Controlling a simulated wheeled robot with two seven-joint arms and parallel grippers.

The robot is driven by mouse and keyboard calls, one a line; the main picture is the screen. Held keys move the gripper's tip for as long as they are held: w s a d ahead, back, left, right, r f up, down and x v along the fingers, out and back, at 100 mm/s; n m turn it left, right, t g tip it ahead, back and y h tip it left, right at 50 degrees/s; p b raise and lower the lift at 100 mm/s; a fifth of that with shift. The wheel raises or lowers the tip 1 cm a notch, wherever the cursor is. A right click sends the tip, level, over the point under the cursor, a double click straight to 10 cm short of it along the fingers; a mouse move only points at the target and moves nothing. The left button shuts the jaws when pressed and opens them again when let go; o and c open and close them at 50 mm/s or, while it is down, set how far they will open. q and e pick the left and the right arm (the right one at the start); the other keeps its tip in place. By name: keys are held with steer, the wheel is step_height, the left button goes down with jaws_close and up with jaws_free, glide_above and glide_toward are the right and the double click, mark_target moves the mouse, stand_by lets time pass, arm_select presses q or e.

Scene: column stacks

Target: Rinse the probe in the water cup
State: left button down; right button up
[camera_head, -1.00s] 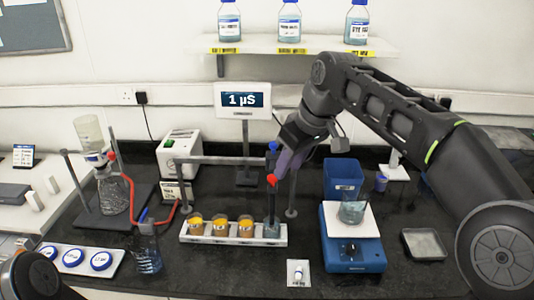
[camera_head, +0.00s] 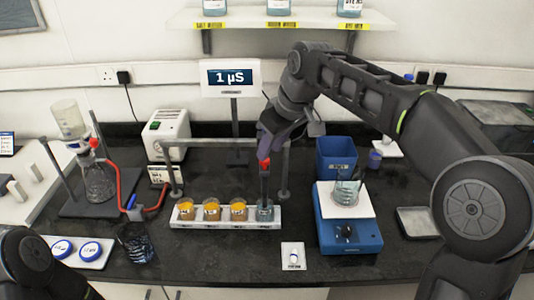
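The probe (camera_head: 264,183) is a dark, slim, upright rod with a red part near its top. My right gripper (camera_head: 266,152) is around the probe's upper end and looks shut on it; the fingertips are partly hidden. The probe's lower end reaches down to the clear water cup (camera_head: 264,211) at the right end of a white rack (camera_head: 220,223). The tip appears to be inside the cup, but its depth is hard to tell. The meter display (camera_head: 231,78) behind reads 1 µS. My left gripper is out of view.
Several orange-filled cups (camera_head: 211,210) stand in the rack left of the water cup. A blue stirrer (camera_head: 346,236) with a glass beaker (camera_head: 347,192) stands to the right. A grey bar stand (camera_head: 222,143) is behind the rack. A flask (camera_head: 98,181) with red tubing is at left.

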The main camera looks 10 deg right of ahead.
mark_target(267, 161)
steer(key=shift+x, duration=1.85)
jaws_close()
steer(key=shift+r, duration=0.1)
